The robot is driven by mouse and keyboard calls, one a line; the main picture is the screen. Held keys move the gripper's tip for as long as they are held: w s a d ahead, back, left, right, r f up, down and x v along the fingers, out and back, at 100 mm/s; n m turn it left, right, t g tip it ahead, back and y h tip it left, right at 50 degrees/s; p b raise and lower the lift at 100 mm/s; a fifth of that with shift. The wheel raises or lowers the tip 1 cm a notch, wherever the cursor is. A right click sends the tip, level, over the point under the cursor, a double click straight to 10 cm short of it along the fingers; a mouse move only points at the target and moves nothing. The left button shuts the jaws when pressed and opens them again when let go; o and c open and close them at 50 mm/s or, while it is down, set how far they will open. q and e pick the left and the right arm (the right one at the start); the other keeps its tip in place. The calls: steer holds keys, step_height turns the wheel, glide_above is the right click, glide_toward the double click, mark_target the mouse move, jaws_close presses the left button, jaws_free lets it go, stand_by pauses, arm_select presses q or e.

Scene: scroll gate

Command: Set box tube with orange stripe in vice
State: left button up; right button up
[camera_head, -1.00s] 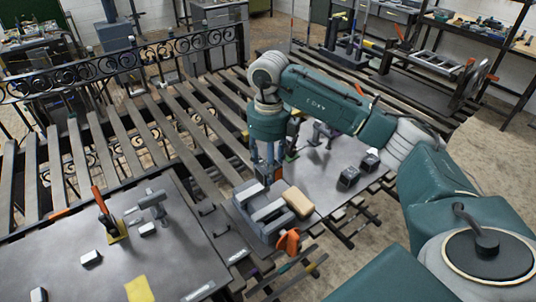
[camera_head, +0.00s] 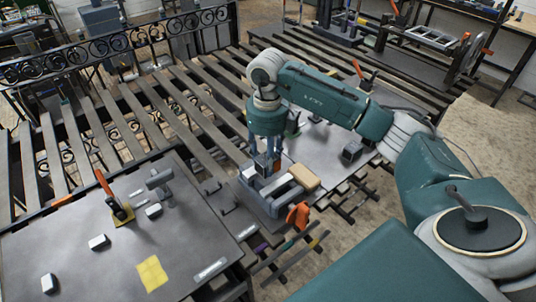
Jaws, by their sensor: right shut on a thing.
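My right gripper (camera_head: 265,157) points down over the vice and is shut on the box tube with orange stripe (camera_head: 271,166). The tube is a small piece, mostly hidden by the fingers, with a bit of orange showing. The vice (camera_head: 270,208) is grey with an orange handle (camera_head: 298,216) on its near side. The tube's lower end is at the vice's far left part; I cannot tell whether it touches or sits between the jaws. My left gripper is not in view.
A tan block (camera_head: 304,177) lies at the right side of the vice. A grey table (camera_head: 100,225) at left holds clamps, small blocks and a yellow cloth (camera_head: 151,273). Slatted racks with gaps surround the work area, with an ornate iron railing (camera_head: 120,45) behind.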

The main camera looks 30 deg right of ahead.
steer(key=shift+d+f, duration=0.1)
steer(key=shift+f, duration=0.5)
steer(key=shift+f+b, duration=0.15)
steer(key=shift+b, duration=0.25)
steer(key=shift+f+b, duration=0.4)
steer(key=shift+f, duration=0.1)
steer(key=shift+f+b, duration=0.6)
steer(key=shift+f, duration=0.15)
stand_by(0.5)
steer(key=o, duration=1.5)
steer(key=shift+c, duration=0.2)
